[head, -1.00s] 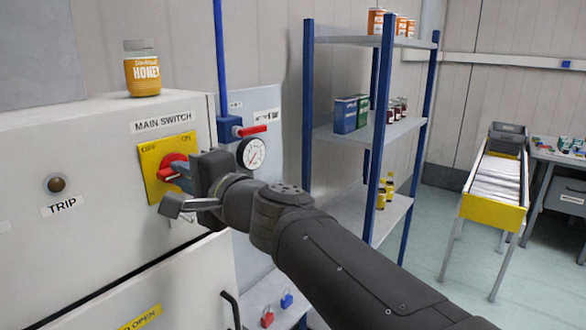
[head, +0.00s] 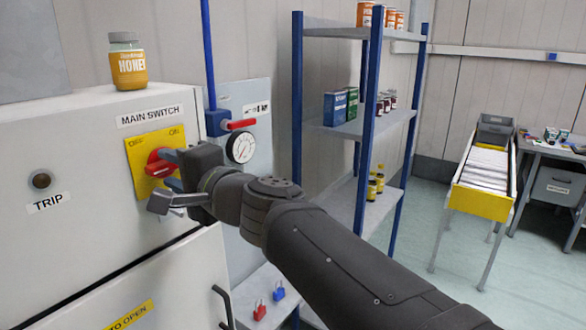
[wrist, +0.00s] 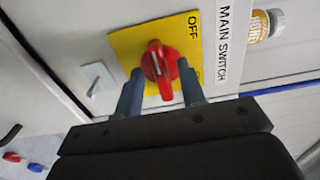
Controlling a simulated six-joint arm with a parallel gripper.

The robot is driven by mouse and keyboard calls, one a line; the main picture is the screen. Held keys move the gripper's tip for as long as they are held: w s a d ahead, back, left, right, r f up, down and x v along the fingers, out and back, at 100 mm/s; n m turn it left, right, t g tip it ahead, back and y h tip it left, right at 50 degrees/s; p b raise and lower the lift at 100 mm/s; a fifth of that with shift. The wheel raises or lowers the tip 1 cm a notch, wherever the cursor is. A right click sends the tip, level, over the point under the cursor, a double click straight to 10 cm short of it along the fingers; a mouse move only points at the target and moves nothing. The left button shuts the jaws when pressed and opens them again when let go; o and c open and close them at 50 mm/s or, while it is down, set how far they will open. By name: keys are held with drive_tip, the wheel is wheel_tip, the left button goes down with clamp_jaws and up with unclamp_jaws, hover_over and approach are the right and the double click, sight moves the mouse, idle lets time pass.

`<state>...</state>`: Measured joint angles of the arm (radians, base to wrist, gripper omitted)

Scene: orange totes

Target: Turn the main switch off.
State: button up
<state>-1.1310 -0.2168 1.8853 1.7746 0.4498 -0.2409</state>
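The main switch is a red rotary knob (head: 158,163) on a yellow plate (head: 140,152), with OFF at its upper left and ON at its upper right. It sits below the MAIN SWITCH label (head: 150,115). In the wrist view the knob (wrist: 157,64) shows its raised handle running roughly up and down the picture, which is near level on the cabinet. My gripper (head: 171,170) is at the knob. In the wrist view its blue fingers stand apart on either side of the knob (wrist: 160,88), with gaps beside the handle. The ON mark is partly hidden there.
A honey jar (head: 127,62) stands on the cabinet top (head: 70,108). A red-handled valve (head: 241,124) and a gauge (head: 241,148) are right of the switch. A blue shelf rack (head: 372,100) stands farther right. Red and blue padlocks (head: 260,309) lie low down.

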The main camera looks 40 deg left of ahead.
drive_tip(key=d, duration=1.7)
idle(0.6)
approach(169, 168)
drive_tip(key=shift+a, duration=2.6)
drive_tip(key=shift+d, duration=0.1)
drive_tip(key=d, duration=1.4)
drive_tip(key=a, duration=1.7)
drive_tip(key=shift+a, duration=0.45)
drive_tip(key=shift+d+m, duration=0.15)
drive_tip(key=shift+m, duration=0.45)
drive_tip(key=m, duration=0.4)
drive_tip(key=shift+r+m, duration=0.2)
drive_tip(key=shift+m, duration=0.2)
